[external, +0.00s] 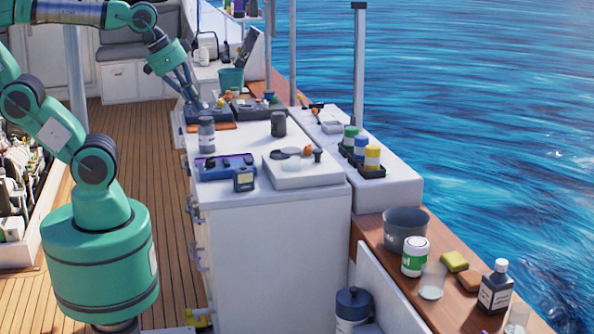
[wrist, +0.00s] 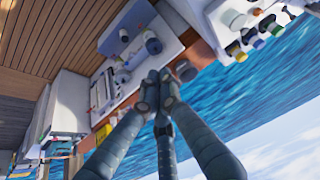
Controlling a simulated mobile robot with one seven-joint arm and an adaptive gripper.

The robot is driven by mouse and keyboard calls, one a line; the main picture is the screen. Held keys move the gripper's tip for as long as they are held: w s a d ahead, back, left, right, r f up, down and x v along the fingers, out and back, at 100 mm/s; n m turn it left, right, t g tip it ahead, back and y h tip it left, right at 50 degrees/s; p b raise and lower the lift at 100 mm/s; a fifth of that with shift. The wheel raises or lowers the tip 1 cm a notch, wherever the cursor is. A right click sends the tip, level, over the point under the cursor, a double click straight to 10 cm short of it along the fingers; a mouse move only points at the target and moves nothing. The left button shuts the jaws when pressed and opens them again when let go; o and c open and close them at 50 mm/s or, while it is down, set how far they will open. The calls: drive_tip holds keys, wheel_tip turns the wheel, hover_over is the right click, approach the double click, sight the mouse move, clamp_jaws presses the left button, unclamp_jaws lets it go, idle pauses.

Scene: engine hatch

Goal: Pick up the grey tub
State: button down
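The grey tub (external: 405,229) is a dark grey, open-topped round container. It stands upright on the wooden ledge at the right in the external view, behind a white jar with a green label. My gripper (external: 190,96) is far to its left and further back, above the far end of the white counter. Its fingers point down, and in the wrist view the fingertips (wrist: 158,90) are drawn together with nothing visible between them. I cannot tell for sure whether the tub shows in the wrist view.
The green-labelled jar (external: 415,257), a clear glass (external: 432,281), sponges and a dark bottle (external: 495,287) crowd the ledge near the tub. Capped bottles (external: 360,148) stand in a black rack on a white box. A green bucket (external: 231,79) stands behind my gripper.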

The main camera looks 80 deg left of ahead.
drive_tip(key=c, duration=1.7)
unclamp_jaws()
drive_tip(key=shift+c, duration=0.2)
drive_tip(key=w+f+m+g+p, duration=0.15)
drive_tip(key=w+m, duration=0.55)
drive_tip(key=w, duration=0.9)
drive_tip(key=w+m+g+p, duration=0.1)
drive_tip(key=w+m+p, duration=0.35)
drive_tip(key=w, duration=1.15)
drive_tip(key=w+f+m+p, duration=0.1)
drive_tip(key=w+f+m, duration=0.6)
drive_tip(key=w+f, duration=0.4)
drive_tip(key=w+d+f+m+g+p, duration=0.1)
drive_tip(key=w+f+m, duration=0.6)
drive_tip(key=w+f, duration=0.4)
wheel_tip(320, 180, down, 5)
drive_tip(key=shift+w+d+r, duration=0.15)
drive_tip(key=shift+w+d, duration=0.15)
drive_tip(key=shift+w, duration=0.1)
